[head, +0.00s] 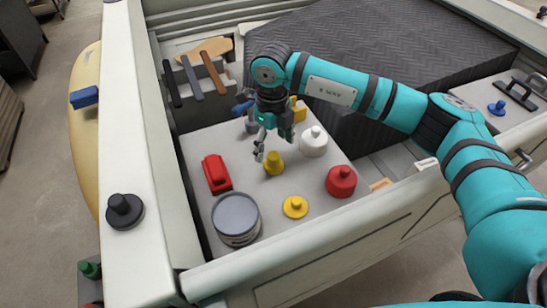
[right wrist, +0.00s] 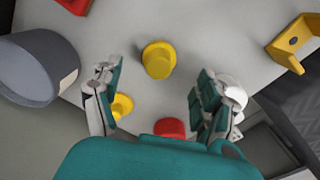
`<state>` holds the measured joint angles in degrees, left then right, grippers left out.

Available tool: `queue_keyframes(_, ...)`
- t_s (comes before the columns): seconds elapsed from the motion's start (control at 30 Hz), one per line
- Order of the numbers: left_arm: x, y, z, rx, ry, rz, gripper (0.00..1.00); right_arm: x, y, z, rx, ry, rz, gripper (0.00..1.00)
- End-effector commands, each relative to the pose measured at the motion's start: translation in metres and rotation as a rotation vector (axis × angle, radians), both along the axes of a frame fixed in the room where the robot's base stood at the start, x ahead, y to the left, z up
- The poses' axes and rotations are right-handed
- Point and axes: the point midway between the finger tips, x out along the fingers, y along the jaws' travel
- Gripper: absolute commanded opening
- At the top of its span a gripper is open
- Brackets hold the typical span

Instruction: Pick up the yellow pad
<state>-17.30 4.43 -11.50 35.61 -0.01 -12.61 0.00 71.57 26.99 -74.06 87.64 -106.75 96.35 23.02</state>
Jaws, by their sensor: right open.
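A low yellow disc with a knob (head: 295,207), which looks like the yellow pad, lies on the grey work surface (head: 262,208). In the right wrist view the disc (right wrist: 122,106) is partly hidden behind the left-hand finger. A taller yellow tapered piece (head: 274,163) stands behind it, just by my right gripper (head: 271,142). In the right wrist view this tapered piece (right wrist: 158,60) shows beyond the gap between the fingers of my right gripper (right wrist: 156,78). The fingers are spread, with nothing between them. My left gripper is not in view.
Near the pad are a grey tin (head: 236,219), a red knobbed piece (head: 341,181), a white one (head: 314,141) and a red block (head: 216,174). A yellow bracket (head: 299,111) stands behind. A pale shell rim (head: 300,238) borders the surface.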

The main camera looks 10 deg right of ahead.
Motion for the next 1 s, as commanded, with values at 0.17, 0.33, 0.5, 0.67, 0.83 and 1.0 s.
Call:
queue_keyframes(0.17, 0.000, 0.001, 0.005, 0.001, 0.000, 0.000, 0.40, 0.000, 0.000, -0.012, -0.001, 0.001, 0.000, 0.75)
queue_keyframes(0.33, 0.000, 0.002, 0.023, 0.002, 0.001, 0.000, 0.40, -0.003, -0.001, -0.029, -0.001, 0.005, -0.001, 0.75)
queue_keyframes(0.5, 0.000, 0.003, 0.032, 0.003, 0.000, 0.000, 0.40, -0.003, -0.001, -0.055, 0.000, 0.004, 0.000, 0.75)
queue_keyframes(0.67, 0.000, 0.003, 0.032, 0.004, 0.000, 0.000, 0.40, -0.003, -0.001, -0.063, 0.000, 0.000, 0.000, 0.75)
queue_keyframes(0.83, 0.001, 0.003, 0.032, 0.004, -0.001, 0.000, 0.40, -0.002, -0.002, -0.064, 0.000, 0.000, 0.001, 0.75)
queue_keyframes(1.0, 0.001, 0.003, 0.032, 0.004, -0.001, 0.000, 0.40, -0.002, -0.002, -0.064, 0.000, 0.000, 0.000, 0.53)
